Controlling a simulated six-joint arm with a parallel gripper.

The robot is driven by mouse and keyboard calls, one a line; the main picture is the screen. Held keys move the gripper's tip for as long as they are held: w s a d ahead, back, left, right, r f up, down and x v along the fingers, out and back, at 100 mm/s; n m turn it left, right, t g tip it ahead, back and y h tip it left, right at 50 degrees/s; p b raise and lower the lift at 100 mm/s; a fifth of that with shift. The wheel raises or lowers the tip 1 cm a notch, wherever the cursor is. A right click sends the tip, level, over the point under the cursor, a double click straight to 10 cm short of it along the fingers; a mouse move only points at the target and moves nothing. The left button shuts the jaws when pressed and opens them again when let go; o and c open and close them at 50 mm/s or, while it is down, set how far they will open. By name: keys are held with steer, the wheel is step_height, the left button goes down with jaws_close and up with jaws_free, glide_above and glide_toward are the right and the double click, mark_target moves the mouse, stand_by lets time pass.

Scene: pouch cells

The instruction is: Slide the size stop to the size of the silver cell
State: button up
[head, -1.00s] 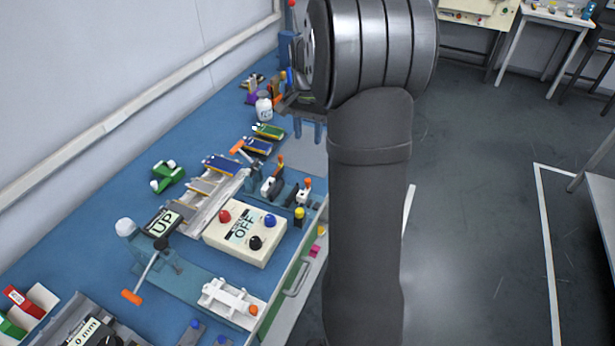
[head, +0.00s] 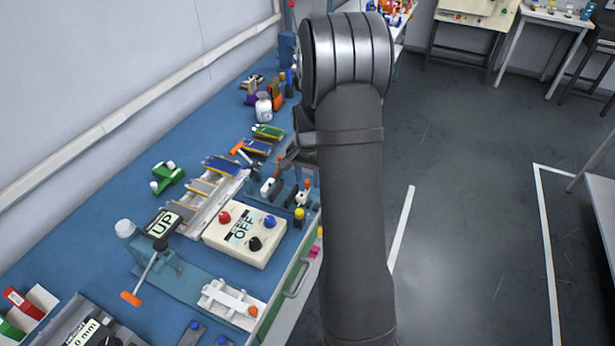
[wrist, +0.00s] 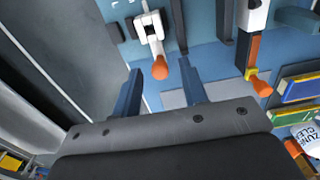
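My gripper (wrist: 162,88) shows two blue fingers in the wrist view, spread apart with nothing between them. The orange tip of a white lever clamp (wrist: 151,28) is just beyond the gap. In the head view my gripper is mostly hidden by my arm, above the blue clamp fixture (head: 285,196). Grey, silver-looking cells (head: 203,187) lie on the pale stepped rack (head: 228,188), left of the fixture. I cannot tell for sure which part is the size stop; a yellow-topped piece (head: 299,213) stands at the fixture's near end.
A second orange-tipped clamp (wrist: 252,45) stands right of my fingers in the wrist view. A control box reading OFF (head: 245,233) sits nearer, beside the rack. Blue cells (head: 221,165) and a white bottle (head: 263,106) are farther back. The bench edge is close on the right.

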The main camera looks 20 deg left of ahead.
jaws_close()
steer(key=shift+d, duration=0.75)
jaws_free()
steer(key=shift+r, duration=0.1)
step_height(320, 180, up, 17)
steer(key=shift+r, duration=0.1)
stand_by(0.4)
